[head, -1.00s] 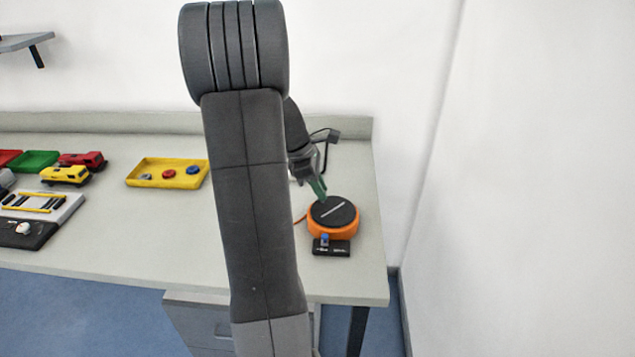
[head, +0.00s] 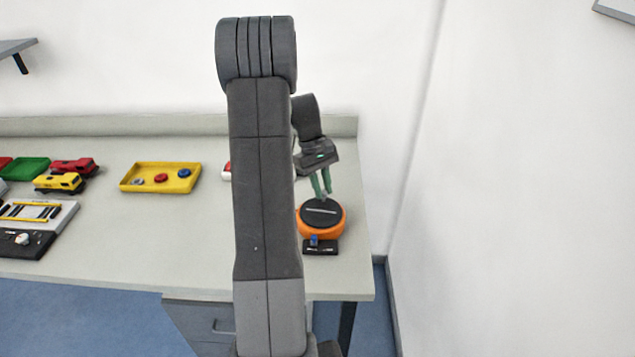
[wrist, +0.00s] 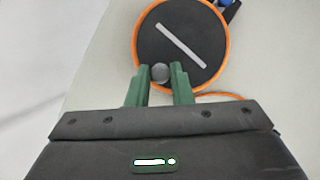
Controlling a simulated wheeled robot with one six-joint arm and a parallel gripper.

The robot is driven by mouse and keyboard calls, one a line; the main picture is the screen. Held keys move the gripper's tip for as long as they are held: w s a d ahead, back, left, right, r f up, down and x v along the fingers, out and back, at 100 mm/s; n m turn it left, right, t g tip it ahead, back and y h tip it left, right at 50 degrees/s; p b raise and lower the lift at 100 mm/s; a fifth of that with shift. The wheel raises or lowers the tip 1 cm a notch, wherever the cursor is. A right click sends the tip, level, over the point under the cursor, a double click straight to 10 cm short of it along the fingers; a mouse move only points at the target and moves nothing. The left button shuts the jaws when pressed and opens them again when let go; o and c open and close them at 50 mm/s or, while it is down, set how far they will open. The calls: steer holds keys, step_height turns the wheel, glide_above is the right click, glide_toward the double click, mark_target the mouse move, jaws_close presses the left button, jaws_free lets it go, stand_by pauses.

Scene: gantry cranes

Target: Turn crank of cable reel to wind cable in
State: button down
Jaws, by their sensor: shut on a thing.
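The cable reel (head: 309,226) is an orange drum with a black top disc and a light bar across it, near the right end of the table. It also shows in the wrist view (wrist: 227,61). The crank knob (wrist: 160,73), a small grey round piece, stands at the disc's edge. My gripper (head: 324,196) is over the reel's far edge, its green fingers pointing down. In the wrist view, my gripper (wrist: 161,75) is shut on the knob, one finger on each side. An orange cable (wrist: 213,95) runs out beside the reel.
A yellow tray (head: 126,187) with small round pieces, toy vehicles (head: 60,183) and a green tray (head: 26,169) are on the left. The wall is close on the right.

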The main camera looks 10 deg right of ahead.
mark_target(332, 208)
steer(key=m, duration=0.1)
steer(key=d+m+y, duration=0.1)
steer(key=m, duration=0.1)
steer(key=s+m+p, duration=0.1)
steer(key=shift+d+m+y, duration=0.3)
steer(key=shift+d+y, duration=0.05)
steer(key=shift+y, duration=0.05)
steer(key=shift+s+d+m+y, duration=0.25)
steer(key=shift+m+y, duration=0.1)
steer(key=shift+m, duration=0.5)
steer(key=shift+s+d+m+y, duration=0.2)
steer(key=shift+m+y, duration=0.15)
steer(key=shift+m, duration=0.5)
steer(key=c, duration=1.3)
jaws_free()
steer(key=shift+s, duration=0.1)
steer(key=v, duration=1.4)
steer(key=shift+b, duration=0.4)
steer(key=shift+s, duration=0.1)
